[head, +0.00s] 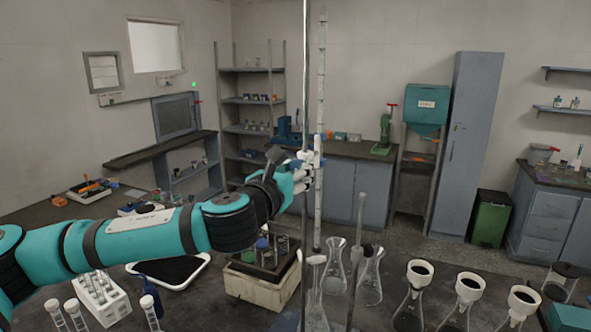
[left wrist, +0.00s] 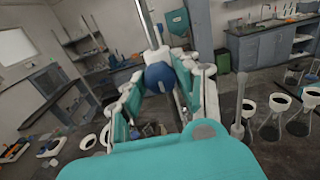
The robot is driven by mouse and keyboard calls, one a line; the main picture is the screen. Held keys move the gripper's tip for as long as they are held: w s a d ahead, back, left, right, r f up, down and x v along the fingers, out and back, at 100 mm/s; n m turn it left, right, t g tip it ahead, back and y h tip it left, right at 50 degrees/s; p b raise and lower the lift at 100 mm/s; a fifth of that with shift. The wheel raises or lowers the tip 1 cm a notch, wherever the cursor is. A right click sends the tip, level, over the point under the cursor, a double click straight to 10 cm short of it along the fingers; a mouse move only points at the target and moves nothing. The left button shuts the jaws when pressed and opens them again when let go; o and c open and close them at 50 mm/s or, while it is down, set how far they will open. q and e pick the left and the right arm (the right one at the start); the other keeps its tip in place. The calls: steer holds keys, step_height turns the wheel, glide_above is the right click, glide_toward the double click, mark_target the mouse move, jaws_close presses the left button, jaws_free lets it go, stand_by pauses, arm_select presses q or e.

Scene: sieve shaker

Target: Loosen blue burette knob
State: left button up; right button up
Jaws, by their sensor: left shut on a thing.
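The blue knob (left wrist: 160,76) is a round ball in the middle of the left wrist view, between the two fingers of my left gripper (left wrist: 158,88). The gripper is shut on it. In the head view my left gripper (head: 300,176) is at the burette clamp (head: 318,157), and the knob is mostly hidden by the fingers. The clamp sits on an upright metal rod (head: 305,80). The tall, thin graduated burette (head: 321,90) stands upright just right of the rod. My right gripper is not in view.
Conical flasks (head: 370,280) stand below and right of the burette. Several flasks with white funnels (head: 468,287) stand at the front right. A wooden box (head: 250,288) with bottles, a white tube rack (head: 103,300) and a black-topped white tray (head: 172,270) lie below my left arm.

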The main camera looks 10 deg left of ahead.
arm_select(q)
jaws_close()
steer(key=shift+n, duration=0.4)
steer(key=shift+n+b, duration=1)
steer(key=shift+n, duration=7.6)
